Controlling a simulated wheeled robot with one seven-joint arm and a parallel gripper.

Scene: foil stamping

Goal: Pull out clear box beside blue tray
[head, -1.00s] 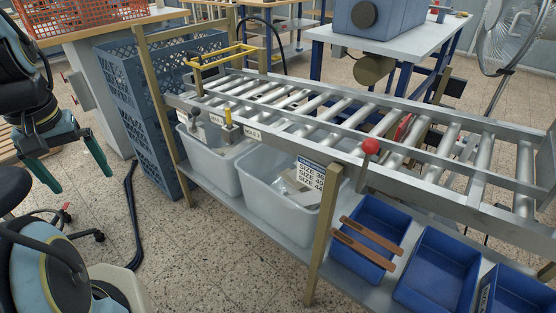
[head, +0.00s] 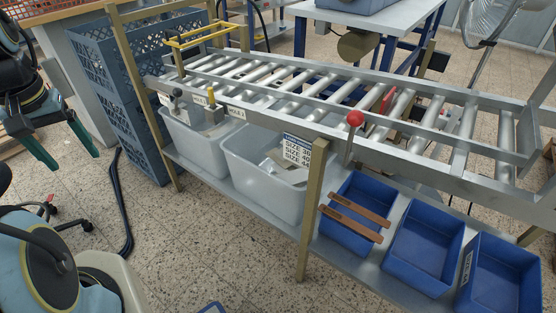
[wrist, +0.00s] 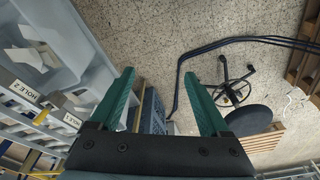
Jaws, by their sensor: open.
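The clear box (head: 262,190), a translucent bin with pale pieces inside, stands on the lower shelf under the roller conveyor. The nearest blue tray (head: 372,196) is to its right, with two brown strips across it; a post stands between them in the picture. In the wrist view, a translucent bin wall (wrist: 85,35) fills the upper left, probably the same box. My gripper (head: 72,160) is open and empty at the left of the head view, well away from the box. Its green fingers point away from my wrist in the wrist view (wrist: 159,75), with nothing between them.
A second translucent bin (head: 200,145) stands left of the clear box. Two more blue trays (head: 424,245) are to the right. A post (head: 311,215) and the conveyor (head: 290,100) frame the shelf. Stacked blue crates (head: 130,110) stand left.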

